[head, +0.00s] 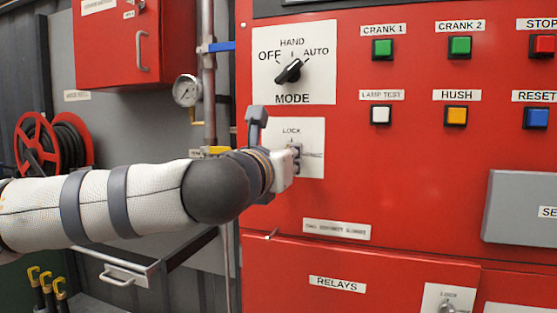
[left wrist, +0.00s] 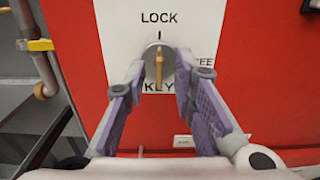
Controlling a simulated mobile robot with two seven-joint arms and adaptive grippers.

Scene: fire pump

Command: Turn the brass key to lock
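The brass key (left wrist: 158,68) sits in a round silver lock (left wrist: 152,52) on a white plate (head: 312,133) on the red panel. Its bow looks roughly upright, in line with the tick under the word LOCK. A partly covered label to the right ends in "EE", and KEY is printed below. My left gripper (left wrist: 159,70) is open, with one finger on each side of the key and a gap on both sides. In the head view the left gripper (head: 296,156) is at the lock plate and hides the key. My right gripper is in neither view.
Above the plate is the black MODE knob (head: 289,71). Coloured buttons stand to the right, and a grey box (head: 522,206) juts out at far right. Pipes with a gauge (head: 187,90) and a red hose reel (head: 50,145) are at left. A second lock (head: 447,305) is at lower right.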

